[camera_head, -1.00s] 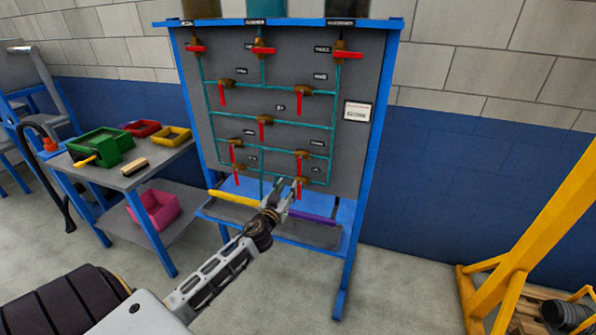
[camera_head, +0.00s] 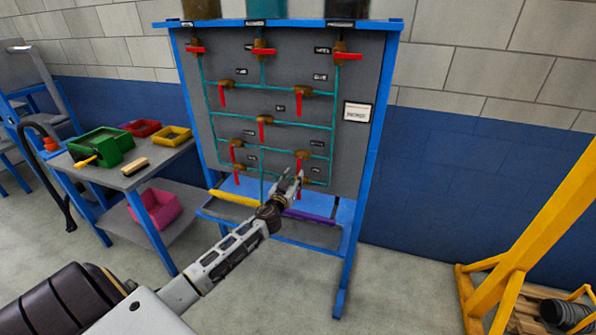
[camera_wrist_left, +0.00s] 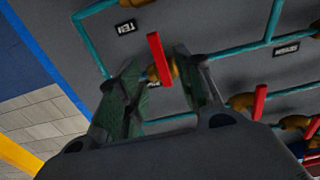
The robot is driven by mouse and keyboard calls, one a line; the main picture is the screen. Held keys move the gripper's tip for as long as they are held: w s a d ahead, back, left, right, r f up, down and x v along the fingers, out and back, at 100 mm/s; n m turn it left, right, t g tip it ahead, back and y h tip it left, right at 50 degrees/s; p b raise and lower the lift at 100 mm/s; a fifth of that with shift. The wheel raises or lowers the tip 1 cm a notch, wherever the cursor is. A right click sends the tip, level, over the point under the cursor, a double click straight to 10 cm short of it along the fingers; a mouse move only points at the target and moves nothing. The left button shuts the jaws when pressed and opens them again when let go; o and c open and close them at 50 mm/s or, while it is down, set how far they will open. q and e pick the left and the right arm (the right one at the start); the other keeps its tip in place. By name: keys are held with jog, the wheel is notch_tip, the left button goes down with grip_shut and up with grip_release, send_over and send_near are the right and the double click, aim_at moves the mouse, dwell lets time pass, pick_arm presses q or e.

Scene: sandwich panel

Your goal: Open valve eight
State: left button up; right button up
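A grey valve panel (camera_head: 350,150) in a blue frame carries teal pipes and brass valves with red handles. Its small labels are too blurred in the head view to pick out number eight. My left gripper (camera_head: 293,180) is at the lower right valve (camera_head: 302,155), covering part of its hanging red handle. In the left wrist view, the open fingers of my left gripper (camera_wrist_left: 160,95) stand on either side of a red handle (camera_wrist_left: 160,58) with a brass body behind it. Gaps show beside the handle. A label reading TEN (camera_wrist_left: 126,27) is nearby. My right gripper is not in view.
A side table (camera_head: 125,178) at the left holds green, red and yellow bins and a brush. A pink bin (camera_head: 155,209) is on its lower shelf. A yellow frame (camera_head: 535,235) stands at the right. Floor between it and the panel is clear.

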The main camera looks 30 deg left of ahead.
aim_at(299, 169)
pick_arm(q)
jog(key=shift+x, duration=2.8)
grip_shut()
